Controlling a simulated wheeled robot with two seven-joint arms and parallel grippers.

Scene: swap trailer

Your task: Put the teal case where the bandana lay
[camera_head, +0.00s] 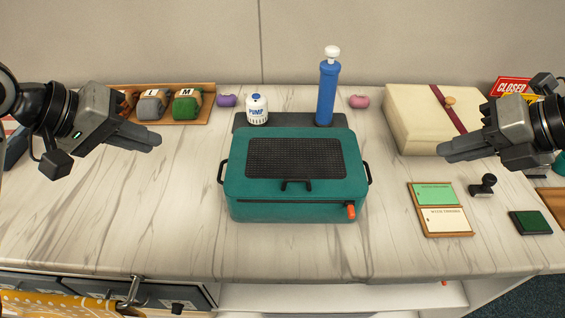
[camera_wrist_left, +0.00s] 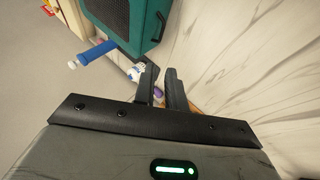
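The teal case (camera_head: 265,192) lies closed on the countertop, its back part at a dark grey mat (camera_head: 290,121). It has a dark mesh panel on top, black handles and an orange tag; part of it also shows in the left wrist view (camera_wrist_left: 145,22). A yellow patterned cloth (camera_head: 45,303), perhaps the bandana, hangs at the lower left, cut by the frame edge. My left gripper (camera_head: 150,142) is empty above the counter, left of the case, fingers slightly apart in the left wrist view (camera_wrist_left: 161,72). My right gripper (camera_head: 442,153) is empty, right of the case; its finger gap is unclear.
A pump bottle (camera_head: 257,110) and blue hand pump (camera_head: 327,95) stand behind the case. A cream box (camera_head: 415,118), a wooden card tray (camera_head: 440,222), a stamp (camera_head: 483,187) and an ink pad (camera_head: 530,223) occupy the right. The left front counter is clear.

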